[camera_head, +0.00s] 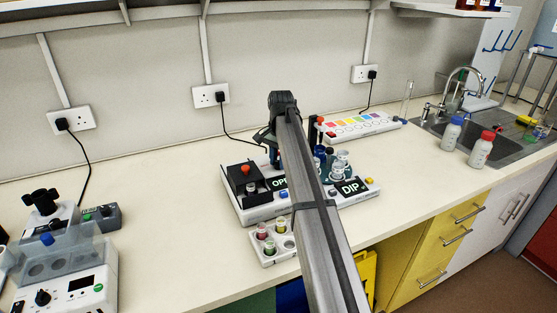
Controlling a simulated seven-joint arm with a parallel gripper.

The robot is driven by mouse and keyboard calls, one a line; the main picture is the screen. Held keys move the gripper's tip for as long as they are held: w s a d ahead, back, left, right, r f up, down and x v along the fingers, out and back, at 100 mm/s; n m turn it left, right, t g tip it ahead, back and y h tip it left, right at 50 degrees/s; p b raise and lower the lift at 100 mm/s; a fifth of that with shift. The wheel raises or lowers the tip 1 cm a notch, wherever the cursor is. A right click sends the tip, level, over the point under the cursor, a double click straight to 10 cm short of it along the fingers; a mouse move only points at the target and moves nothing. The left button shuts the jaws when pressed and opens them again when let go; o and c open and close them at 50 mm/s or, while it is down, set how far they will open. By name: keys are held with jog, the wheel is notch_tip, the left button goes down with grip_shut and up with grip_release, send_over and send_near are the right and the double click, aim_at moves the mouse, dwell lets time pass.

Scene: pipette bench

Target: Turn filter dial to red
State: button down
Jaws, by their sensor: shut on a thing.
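My arm reaches up from the bottom and ends over the bench, with my gripper (273,153) pointing down over the middle device. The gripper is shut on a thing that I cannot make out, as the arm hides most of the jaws. The white device (262,213) below carries an "OPEN" sign, partly covered, and a "DIP" sign (350,188). A black box (243,174) with a red top knob stands at its left. The filter dial is not clearly visible; my arm covers the middle of the device. A white panel with a row of coloured squares (361,124) lies behind, right.
A white rack (262,256) with red and green vials sits at the front edge. Clear cups (340,168) stand right of my arm. Another instrument (66,285) is at left. Two bottles (482,150) stand by the sink (500,145). The bench between is clear.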

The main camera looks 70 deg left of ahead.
jog(key=shift+n, duration=0.4)
jog(key=c, duration=0.9)
grip_release()
jog(key=shift+o, duration=0.2)
notch_tip(320, 180, up, 14)
jog(key=shift+w+d, duration=0.15)
jog(key=shift+d, duration=0.05)
jog(key=shift+f, duration=0.1)
